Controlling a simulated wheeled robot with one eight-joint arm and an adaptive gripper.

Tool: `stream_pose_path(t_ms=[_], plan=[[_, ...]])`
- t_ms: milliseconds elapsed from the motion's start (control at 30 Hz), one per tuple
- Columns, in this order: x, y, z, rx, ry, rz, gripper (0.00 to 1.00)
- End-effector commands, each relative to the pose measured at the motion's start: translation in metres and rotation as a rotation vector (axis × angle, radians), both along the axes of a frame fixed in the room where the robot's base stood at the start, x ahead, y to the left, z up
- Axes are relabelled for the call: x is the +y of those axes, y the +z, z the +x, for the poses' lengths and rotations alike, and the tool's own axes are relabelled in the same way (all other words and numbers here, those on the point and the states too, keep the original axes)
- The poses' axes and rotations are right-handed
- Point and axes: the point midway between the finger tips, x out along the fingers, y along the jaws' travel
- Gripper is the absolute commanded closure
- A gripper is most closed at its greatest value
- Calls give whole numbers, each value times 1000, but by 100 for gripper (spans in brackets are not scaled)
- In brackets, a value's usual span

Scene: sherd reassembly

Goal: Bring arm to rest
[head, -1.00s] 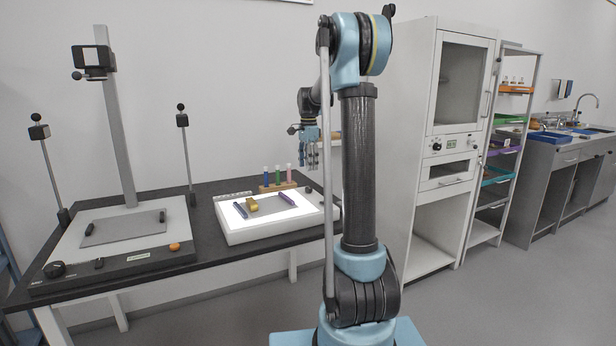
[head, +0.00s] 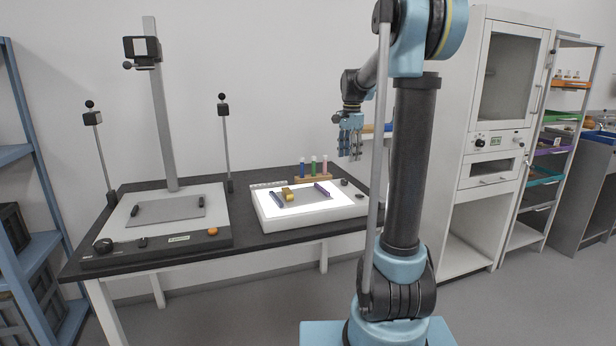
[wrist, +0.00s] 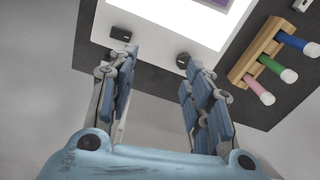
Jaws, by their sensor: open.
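My gripper (head: 350,157) hangs fingers-down beside and above the right end of the light box (head: 300,219) in the head view. In the wrist view my gripper (wrist: 155,75) has its fingers apart, with nothing between them. The arm is raised, with its elbow high. A yellow-brown piece (head: 287,193) lies on a grey sheet on the lit panel, between two dark purple bars (head: 277,199).
A wooden rack (head: 314,178) with blue, green and pink tubes stands behind the light box; it also shows in the wrist view (wrist: 256,50). A copy stand (head: 168,211) is at the left of the black table. A white cabinet (head: 462,205) and shelves stand right.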

Motion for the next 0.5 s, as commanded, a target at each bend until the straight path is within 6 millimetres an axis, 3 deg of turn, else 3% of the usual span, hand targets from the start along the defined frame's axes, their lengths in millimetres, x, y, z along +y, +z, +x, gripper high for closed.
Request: stream_pose_path(t_ms=[100,500], plan=[[-2,0,-37,-13,85,-3,54],[-7,-21,-149,-58,377,-23,54]])
